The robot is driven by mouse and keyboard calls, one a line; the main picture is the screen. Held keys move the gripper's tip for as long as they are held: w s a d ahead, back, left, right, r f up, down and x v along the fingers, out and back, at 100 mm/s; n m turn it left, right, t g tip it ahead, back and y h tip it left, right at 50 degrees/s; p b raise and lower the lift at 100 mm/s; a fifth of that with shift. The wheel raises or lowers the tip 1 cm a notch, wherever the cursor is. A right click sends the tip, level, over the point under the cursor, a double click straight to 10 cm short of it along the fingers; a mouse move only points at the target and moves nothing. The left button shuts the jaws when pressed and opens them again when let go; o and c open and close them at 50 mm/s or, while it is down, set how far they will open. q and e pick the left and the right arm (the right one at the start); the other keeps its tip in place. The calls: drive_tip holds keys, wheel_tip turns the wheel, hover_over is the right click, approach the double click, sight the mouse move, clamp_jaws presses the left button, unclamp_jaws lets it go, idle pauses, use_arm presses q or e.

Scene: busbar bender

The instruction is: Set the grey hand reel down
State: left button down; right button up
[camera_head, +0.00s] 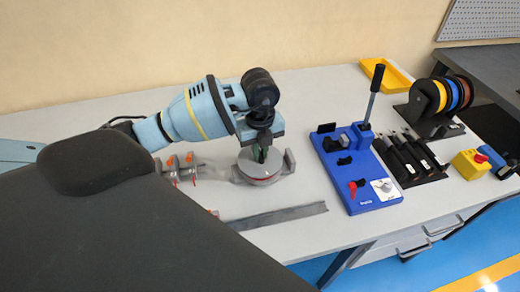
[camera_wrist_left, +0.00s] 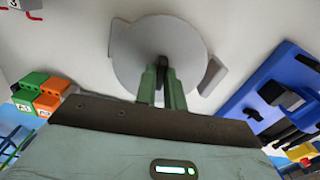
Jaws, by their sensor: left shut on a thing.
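My left gripper (camera_head: 260,152) points down from above and is shut on the reel's small dark centre grip. The left wrist view shows the reel's grey disc (camera_wrist_left: 137,55) with the green fingers (camera_wrist_left: 162,84) closed at its middle. Grey upright pieces (camera_head: 290,161) stand close at the disc's edge. My right gripper is not in view.
A blue bender (camera_head: 360,198) with an upright lever stands to the right. Black tools (camera_head: 411,158), cable spools (camera_head: 440,97) and a yellow tray (camera_head: 385,75) lie beyond. Small grey and orange clamps (camera_head: 181,166) stand left. A flat grey bar (camera_head: 278,215) lies in front. The back middle is clear.

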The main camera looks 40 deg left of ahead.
use_arm(q)
drive_tip(key=c, duration=1.9)
unclamp_jaws()
drive_tip(key=shift+f, duration=0.15)
drive_tip(key=o, duration=0.4)
wheel_tip(320, 180, up, 12)
drive_tip(key=p, duration=0.1)
